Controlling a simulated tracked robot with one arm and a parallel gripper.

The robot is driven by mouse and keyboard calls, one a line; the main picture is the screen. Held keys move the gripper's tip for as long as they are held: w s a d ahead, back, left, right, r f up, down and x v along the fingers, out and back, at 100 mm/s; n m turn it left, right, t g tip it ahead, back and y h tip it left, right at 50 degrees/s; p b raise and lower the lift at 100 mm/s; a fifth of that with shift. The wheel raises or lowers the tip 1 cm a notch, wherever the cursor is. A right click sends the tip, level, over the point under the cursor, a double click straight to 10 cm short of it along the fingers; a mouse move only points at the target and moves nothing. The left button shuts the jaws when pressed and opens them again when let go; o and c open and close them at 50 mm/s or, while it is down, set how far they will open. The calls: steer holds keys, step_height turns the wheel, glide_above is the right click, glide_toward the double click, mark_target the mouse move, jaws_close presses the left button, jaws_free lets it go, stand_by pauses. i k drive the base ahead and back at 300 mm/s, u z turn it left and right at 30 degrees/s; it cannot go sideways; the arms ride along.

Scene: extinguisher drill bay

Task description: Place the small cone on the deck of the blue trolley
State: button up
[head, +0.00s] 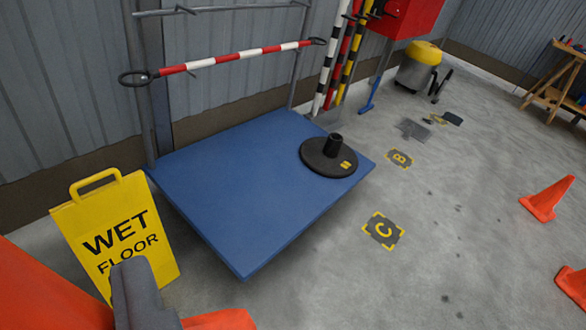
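The blue trolley (235,190) stands against the wall, its flat deck in the middle of the view. A round black base with a short upright tube (325,160) sits on the deck's right corner. Two orange cones stand on the floor at the right: one (547,199) whole, one (573,284) cut by the picture edge. I cannot tell which cone is the small one. A grey finger-like part of my gripper (138,298) shows at the lower left, in front of the wet-floor sign. Orange shapes flank it, cut by the frame; whether they are a held cone or my own parts is unclear.
A yellow wet-floor sign (112,228) stands close to the trolley's left side. A red-and-white bar (232,57) crosses the trolley's rear frame. Striped poles (350,55) and a red cabinet (408,17) are behind it. The deck's left and middle are bare.

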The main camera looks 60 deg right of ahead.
mark_target(250, 206)
steer(key=z, duration=0.2)
steer(key=i, duration=0.9)
steer(key=z, duration=0.65)
steer(key=i, duration=1.1)
steer(key=z, duration=0.3)
